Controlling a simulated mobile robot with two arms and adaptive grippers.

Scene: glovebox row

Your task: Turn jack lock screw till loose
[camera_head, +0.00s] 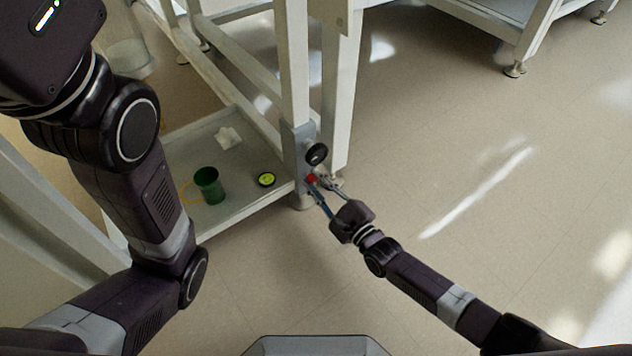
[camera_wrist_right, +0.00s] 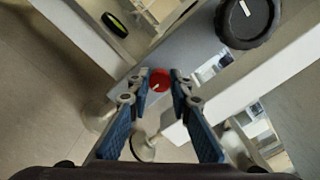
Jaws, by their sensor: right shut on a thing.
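The red lock screw (camera_head: 311,178) is a small round knob low on the grey jack housing (camera_head: 293,146) at the table leg. My right gripper (camera_head: 318,181) is shut on it, coming from the lower right. In the right wrist view the red lock screw (camera_wrist_right: 159,79) sits between the two blue-grey fingertips (camera_wrist_right: 160,84), with a pale mark on its face. A black handwheel (camera_head: 316,153) is just above the screw; it also shows in the right wrist view (camera_wrist_right: 247,20). My left arm crosses the left side, and its gripper is out of view.
A low shelf (camera_head: 236,205) left of the jack holds a green cup (camera_head: 208,185), a yellow-and-black round item (camera_head: 266,179) and a crumpled white piece (camera_head: 228,137). White table legs stand close behind the jack. The floor on the right is open.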

